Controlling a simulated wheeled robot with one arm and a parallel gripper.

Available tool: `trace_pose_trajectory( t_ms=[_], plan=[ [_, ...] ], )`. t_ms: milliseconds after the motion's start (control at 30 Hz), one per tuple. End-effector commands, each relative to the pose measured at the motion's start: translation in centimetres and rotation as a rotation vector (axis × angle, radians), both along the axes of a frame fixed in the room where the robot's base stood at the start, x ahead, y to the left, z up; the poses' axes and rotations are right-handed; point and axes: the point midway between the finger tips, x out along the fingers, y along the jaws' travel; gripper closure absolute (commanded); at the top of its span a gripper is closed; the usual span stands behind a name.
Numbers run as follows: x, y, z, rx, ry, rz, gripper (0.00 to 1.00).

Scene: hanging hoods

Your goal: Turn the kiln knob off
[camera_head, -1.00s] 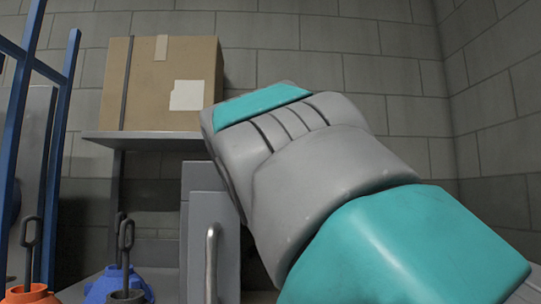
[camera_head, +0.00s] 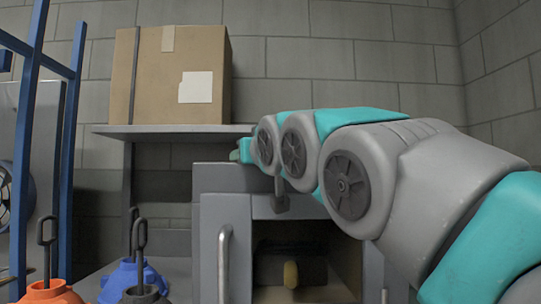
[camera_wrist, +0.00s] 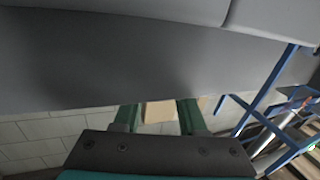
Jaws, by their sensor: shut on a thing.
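My gripper shows in the wrist view (camera_wrist: 159,112) as two green fingers standing apart on a dark palm. They run up to the edge of a broad grey surface, where their tips are hidden. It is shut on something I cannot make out. In the head view my arm reaches left across the top of a grey cabinet (camera_head: 224,178), and its green end hides the fingers. This may be the kiln. A small dark grey piece (camera_head: 282,196) sits on its upper front, just below my wrist. I cannot tell whether this is the knob.
An upright handle (camera_head: 223,262) is on the cabinet front beside an open dark compartment (camera_head: 300,235). A cardboard box (camera_head: 175,75) stands on a shelf (camera_head: 165,130) behind. A blue frame (camera_head: 27,140) and orange (camera_head: 50,294) and blue (camera_head: 125,280) objects stand at left.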

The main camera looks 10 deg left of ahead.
Motion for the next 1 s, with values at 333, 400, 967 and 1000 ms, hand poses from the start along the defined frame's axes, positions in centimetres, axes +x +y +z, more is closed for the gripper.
trace_pose_trajectory(
  t_ms=[333,400,967,1000],
  plan=[
    [0.0,0.0,0.1,0.001,-0.001,-0.001,0.29],
    [0.0,0.0,0.1,0.001,-0.001,-0.001,0.29],
    [-2.5,-1.6,0.0,0.0,-0.001,-0.001,0.29],
    [-3.0,-1.9,-0.1,-0.001,-0.001,-0.001,0.29]
  ],
)
